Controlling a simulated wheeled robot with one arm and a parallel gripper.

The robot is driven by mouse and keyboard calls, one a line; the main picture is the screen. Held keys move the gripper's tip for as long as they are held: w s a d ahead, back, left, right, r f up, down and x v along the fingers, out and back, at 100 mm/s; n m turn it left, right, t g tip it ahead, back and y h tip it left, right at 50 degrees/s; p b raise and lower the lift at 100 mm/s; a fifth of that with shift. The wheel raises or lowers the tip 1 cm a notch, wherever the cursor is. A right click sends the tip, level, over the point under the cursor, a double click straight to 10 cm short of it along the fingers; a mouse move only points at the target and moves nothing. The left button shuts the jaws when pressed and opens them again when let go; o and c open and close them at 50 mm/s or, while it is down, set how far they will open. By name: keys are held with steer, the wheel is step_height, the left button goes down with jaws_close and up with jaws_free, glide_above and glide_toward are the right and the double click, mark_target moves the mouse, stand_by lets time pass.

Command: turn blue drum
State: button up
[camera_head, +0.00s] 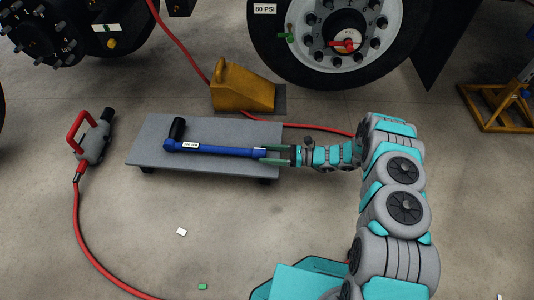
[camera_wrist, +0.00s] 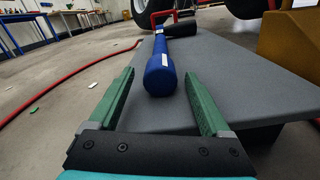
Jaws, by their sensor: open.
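No separate blue drum shows. A blue wrench-like tool (camera_head: 215,149) with a black head and a white label lies on a grey low platform (camera_head: 150,150). Its rounded blue end (camera_wrist: 160,82) faces my gripper in the wrist view. My gripper (camera_head: 268,154) is at the platform's right side, in line with the tool. Its two green fingers are open, one on each side of the blue end in the wrist view (camera_wrist: 159,76). I see a gap on both sides, and cannot tell how far the end reaches between the fingertips.
A yellow wheel chock (camera_head: 240,92) stands behind the platform. A truck wheel (camera_head: 345,30) is behind to the right. A grey tool with a red handle (camera_head: 93,138) and red hose lies left. A yellow stand (camera_head: 497,118) is at right. The front floor is mostly clear.

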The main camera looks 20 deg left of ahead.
steer(key=w+d, duration=0.1)
steer(key=d, duration=0.6)
steer(key=shift+d+p, duration=0.15)
steer(key=shift+p, duration=0.2)
steer(key=shift+w, duration=0.1)
